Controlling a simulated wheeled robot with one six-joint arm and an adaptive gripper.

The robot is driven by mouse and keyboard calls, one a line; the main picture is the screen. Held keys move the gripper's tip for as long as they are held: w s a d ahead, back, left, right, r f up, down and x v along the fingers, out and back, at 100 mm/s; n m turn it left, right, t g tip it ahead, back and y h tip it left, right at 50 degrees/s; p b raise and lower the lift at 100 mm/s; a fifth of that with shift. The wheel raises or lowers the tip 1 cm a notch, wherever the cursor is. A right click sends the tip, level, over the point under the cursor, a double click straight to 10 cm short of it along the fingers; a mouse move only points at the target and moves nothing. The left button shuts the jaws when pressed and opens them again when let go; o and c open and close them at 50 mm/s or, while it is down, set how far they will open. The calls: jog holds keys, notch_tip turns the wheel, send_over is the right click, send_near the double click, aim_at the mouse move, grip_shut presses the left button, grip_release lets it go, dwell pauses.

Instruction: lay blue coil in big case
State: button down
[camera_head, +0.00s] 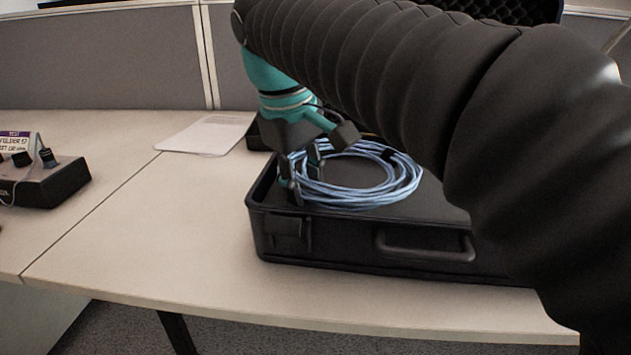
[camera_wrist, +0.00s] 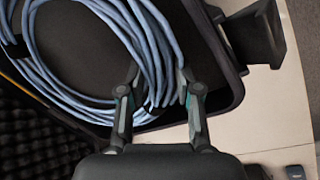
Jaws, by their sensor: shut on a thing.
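The blue coil (camera_head: 365,192) is a looped bundle of light blue cable. It is over the left part of the big case (camera_head: 345,252), a black open case with a handle on its front. My gripper (camera_head: 303,172) is at the coil's left side, inside the case's left wall, with its fingers shut on the cable. In the wrist view the coil (camera_wrist: 85,92) passes between the two fingertips (camera_wrist: 160,98), above the dark case floor. I cannot tell whether the coil touches the floor. My arm hides the right part of the case.
A black box with knobs (camera_head: 48,182) stands on the table at the left. A pale flat sheet (camera_head: 207,134) lies behind the case. The table (camera_head: 150,235) left of the case is clear. Dark egg-crate foam (camera_wrist: 35,140) shows in the wrist view.

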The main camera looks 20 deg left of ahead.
jog(key=c, duration=0.8)
grip_release()
jog(key=p+v, duration=0.3)
jog(key=v, duration=0.9)
jog(key=shift+p, duration=0.3)
jog(key=shift+w, duration=0.1)
